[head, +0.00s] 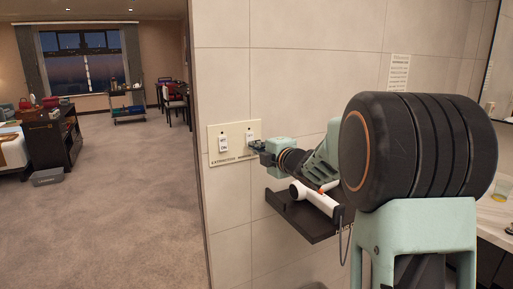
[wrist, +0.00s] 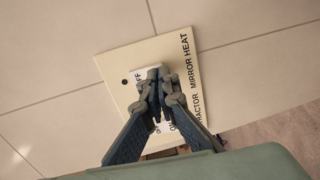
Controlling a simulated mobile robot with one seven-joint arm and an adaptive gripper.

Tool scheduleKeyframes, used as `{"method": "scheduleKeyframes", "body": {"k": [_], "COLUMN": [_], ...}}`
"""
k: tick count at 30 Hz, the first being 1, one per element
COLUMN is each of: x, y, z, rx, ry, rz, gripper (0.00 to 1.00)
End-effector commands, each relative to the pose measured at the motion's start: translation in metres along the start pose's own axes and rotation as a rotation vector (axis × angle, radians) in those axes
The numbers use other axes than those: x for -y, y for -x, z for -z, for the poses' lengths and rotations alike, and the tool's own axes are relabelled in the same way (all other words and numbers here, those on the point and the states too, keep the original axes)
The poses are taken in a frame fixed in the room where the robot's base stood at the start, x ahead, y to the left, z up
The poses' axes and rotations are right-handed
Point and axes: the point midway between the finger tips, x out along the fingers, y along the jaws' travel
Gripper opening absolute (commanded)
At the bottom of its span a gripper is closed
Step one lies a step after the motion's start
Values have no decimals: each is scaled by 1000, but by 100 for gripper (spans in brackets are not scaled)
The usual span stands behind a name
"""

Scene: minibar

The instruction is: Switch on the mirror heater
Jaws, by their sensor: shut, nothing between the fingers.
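A cream switch plate (head: 214,133) is mounted on the tiled wall and holds two white rocker switches. The left rocker (head: 223,143) is in clear view above the extractor label. The right one, the mirror heat rocker (head: 250,134), is partly hidden by my gripper (head: 254,145). My gripper is shut and empty, its fingertips right in front of the mirror heat rocker. In the wrist view the plate (wrist: 118,61) appears turned, with "MIRROR HEAT" printed along one edge. There the closed fingertips (wrist: 160,84) cover most of a white rocker; contact and its position cannot be told.
A dark shelf (head: 305,225) below the plate carries a white and orange hairdryer (head: 318,200) with a hanging cord, close under my arm. A printed notice (head: 398,73) is on the wall. A pale counter (head: 496,212) is at right. Carpeted floor (head: 120,200) lies open at left.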

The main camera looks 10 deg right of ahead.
Motion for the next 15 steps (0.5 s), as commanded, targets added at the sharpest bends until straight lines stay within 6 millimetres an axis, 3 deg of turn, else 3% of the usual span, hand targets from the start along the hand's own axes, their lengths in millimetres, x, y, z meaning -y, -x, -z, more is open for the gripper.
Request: {"method": "scheduleKeyframes", "body": {"k": [15], "x": [9], "y": [-8], "z": [0], "rx": [0], "ry": [1], "rz": [-67], "gripper": [0]}}
